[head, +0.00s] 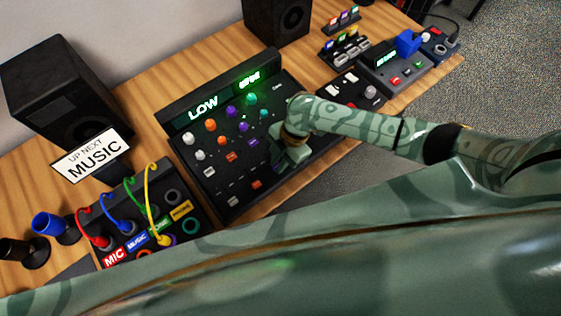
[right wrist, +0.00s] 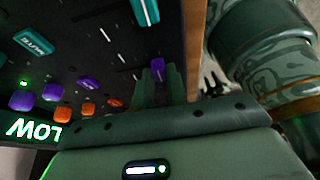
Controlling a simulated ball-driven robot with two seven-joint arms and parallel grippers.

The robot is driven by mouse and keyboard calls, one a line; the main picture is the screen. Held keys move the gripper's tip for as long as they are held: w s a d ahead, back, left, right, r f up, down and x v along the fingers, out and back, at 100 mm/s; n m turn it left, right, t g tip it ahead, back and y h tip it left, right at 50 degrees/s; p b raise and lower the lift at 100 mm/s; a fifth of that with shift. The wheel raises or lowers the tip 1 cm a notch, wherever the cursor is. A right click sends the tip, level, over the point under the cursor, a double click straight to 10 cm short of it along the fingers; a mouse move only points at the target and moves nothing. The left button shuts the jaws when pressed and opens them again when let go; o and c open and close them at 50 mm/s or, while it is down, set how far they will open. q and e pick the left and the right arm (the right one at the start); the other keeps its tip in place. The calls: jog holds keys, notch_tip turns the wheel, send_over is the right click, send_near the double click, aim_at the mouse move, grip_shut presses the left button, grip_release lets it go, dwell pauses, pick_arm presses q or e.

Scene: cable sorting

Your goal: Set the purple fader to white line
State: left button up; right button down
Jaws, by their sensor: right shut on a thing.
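The purple fader (right wrist: 157,67) shows in the right wrist view as a small purple cap between my right fingertips (right wrist: 158,78). My right gripper is shut on it. In the head view, my right gripper (head: 288,155) is low over the right part of the black mixer (head: 213,185) and hides the purple fader. Short white marks (right wrist: 107,35) show on the mixer face in the right wrist view. I cannot tell which one is the line for this fader. My left gripper is not in view.
A teal fader (right wrist: 146,12) sits near the purple one. Orange, purple, teal and white knobs (head: 210,125) fill the mixer's upper part, below a lit LOW display (head: 203,107). A cable box (head: 165,198) stands left; small devices (head: 395,67) stand right. Speakers (head: 65,90) stand behind.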

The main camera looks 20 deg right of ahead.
aim_at(266, 160)
jog(key=w, duration=0.1)
jog(key=w+a+b, duration=0.1)
jog(key=w, duration=0.1)
jog(key=shift+f, duration=0.15)
jog(key=shift+w+a, duration=0.2)
jog(key=shift+w, duration=0.2)
jog(key=c, duration=1.4)
grip_release()
jog(key=shift+r, duration=0.25)
jog(key=p+v, duration=0.4)
jog(key=v, duration=1.2)
jog(key=shift+p, duration=0.35)
jog(key=shift+s+d, duration=0.1)
